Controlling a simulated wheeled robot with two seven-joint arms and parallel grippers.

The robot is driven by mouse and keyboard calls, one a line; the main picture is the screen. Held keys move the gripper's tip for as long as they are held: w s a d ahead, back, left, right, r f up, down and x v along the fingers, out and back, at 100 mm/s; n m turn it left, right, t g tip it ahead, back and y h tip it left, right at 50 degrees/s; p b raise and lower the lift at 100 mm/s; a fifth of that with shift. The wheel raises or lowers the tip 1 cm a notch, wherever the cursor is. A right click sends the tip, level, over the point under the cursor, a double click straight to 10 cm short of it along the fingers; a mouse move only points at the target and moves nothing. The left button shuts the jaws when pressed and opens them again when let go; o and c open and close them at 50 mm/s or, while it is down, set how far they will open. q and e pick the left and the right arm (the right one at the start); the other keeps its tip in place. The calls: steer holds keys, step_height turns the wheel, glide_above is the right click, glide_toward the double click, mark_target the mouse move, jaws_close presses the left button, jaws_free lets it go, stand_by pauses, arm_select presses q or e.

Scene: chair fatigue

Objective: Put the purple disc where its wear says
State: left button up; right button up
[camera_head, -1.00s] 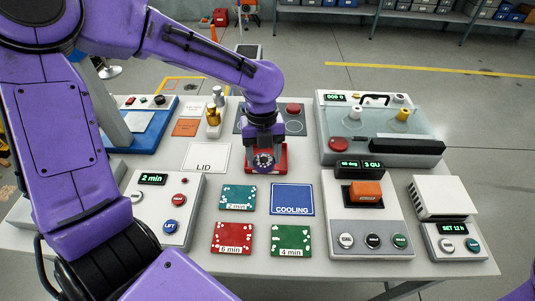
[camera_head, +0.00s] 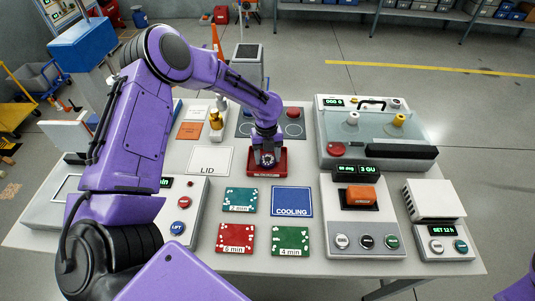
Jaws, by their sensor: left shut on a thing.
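My left gripper (camera_head: 266,158) points down at a small red block-like holder (camera_head: 267,172) near the middle of the table. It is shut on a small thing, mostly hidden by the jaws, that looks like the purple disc. The disc's wear marks cannot be read. I cannot tell whether the disc touches the holder. A teal card (camera_head: 240,200), a red "6 min" card (camera_head: 236,230) and a green "4 min" card (camera_head: 290,232) lie in front, beside a blue "COOLING" plate (camera_head: 292,193). My right gripper is out of view.
A white "LID" plate (camera_head: 208,155) lies left of the holder. A clear tank (camera_head: 365,128) stands back right, with a button console (camera_head: 365,228) before it and a white device (camera_head: 434,200) beside it. A dark mat (camera_head: 252,125) carries a red round piece (camera_head: 293,112).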

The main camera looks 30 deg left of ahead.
mark_target(267, 155)
arm_select(q)
steer(key=shift+s+f, duration=0.1)
steer(key=shift+f, duration=0.05)
steer(key=o, duration=1.2)
steer(key=shift+r, duration=0.35)
steer(key=shift+r+b, duration=0.3)
steer(key=shift+r, duration=0.1)
steer(key=r, duration=0.3)
steer(key=r+b, duration=0.1)
steer(key=r, duration=0.3)
steer(key=w+a+r+b, duration=0.1)
steer(key=r, duration=0.3)
